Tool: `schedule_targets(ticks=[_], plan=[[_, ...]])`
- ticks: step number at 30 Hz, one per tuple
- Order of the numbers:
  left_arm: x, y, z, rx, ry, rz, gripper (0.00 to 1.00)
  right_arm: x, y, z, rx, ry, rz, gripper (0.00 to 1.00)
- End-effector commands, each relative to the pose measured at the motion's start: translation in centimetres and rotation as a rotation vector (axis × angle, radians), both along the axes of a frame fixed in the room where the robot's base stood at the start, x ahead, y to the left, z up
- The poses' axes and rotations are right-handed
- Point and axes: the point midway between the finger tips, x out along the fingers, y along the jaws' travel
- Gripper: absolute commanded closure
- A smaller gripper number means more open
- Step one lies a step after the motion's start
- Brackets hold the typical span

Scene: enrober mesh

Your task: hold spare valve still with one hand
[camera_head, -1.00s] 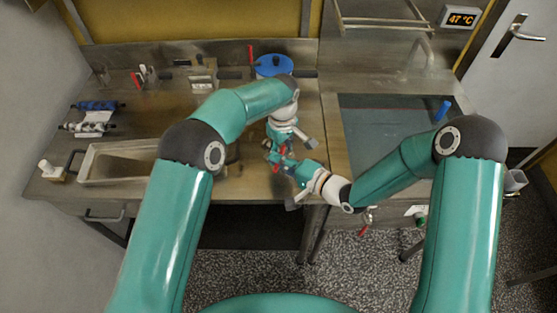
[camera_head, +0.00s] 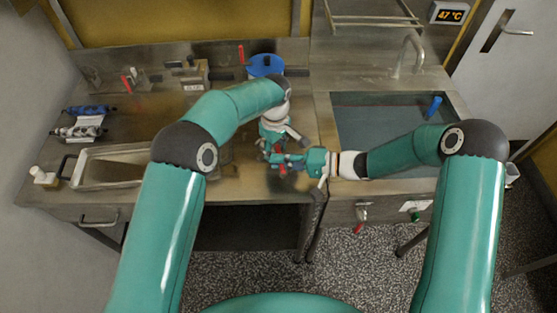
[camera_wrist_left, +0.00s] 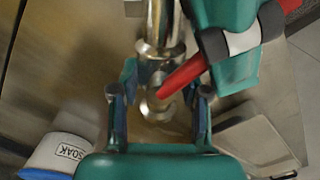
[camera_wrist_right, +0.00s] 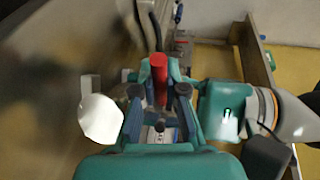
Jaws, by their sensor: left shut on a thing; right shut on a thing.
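The spare valve is a shiny metal body (camera_wrist_left: 160,45) with a red lever (camera_wrist_left: 180,78), seen in the left wrist view. My left gripper (camera_wrist_left: 159,95) is shut on the metal body. In the head view my left gripper (camera_head: 272,148) holds it over the front of the steel counter and hides most of it. My right gripper (camera_head: 286,162) comes in from the right, close against the left one. In the right wrist view the red lever (camera_wrist_right: 158,80) stands between the fingers of my right gripper (camera_wrist_right: 160,93), which is shut on it.
A blue tub (camera_head: 265,66) stands behind my grippers. A sink basin (camera_head: 380,118) with a blue item (camera_head: 434,106) lies to the right. A metal tray (camera_head: 112,182) and a rack with two valve-like parts (camera_head: 85,122) are at the left. The counter between has some free room.

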Motion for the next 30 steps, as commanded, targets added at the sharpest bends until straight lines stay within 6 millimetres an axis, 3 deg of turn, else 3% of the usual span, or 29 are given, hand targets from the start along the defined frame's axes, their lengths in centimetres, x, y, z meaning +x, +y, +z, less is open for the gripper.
schedule_targets(ticks=[6, 7, 12, 30], plan=[[-0.11, -0.02, -0.12, 0.000, 0.004, 0.001, 1.00, -0.01, -0.12, -0.31, -0.005, 0.005, -0.004, 1.00], [-0.11, -0.02, -0.12, 0.000, 0.004, 0.001, 1.00, -0.01, -0.12, -0.32, -0.005, 0.005, -0.004, 0.87], [-0.10, -0.01, -0.11, 0.000, 0.004, 0.001, 1.00, -0.02, -0.11, -0.31, -0.005, 0.005, -0.004, 0.62], [-0.12, -0.02, -0.07, 0.000, 0.004, 0.001, 1.00, -0.17, 0.15, -0.43, -0.002, 0.008, -0.022, 0.62]])
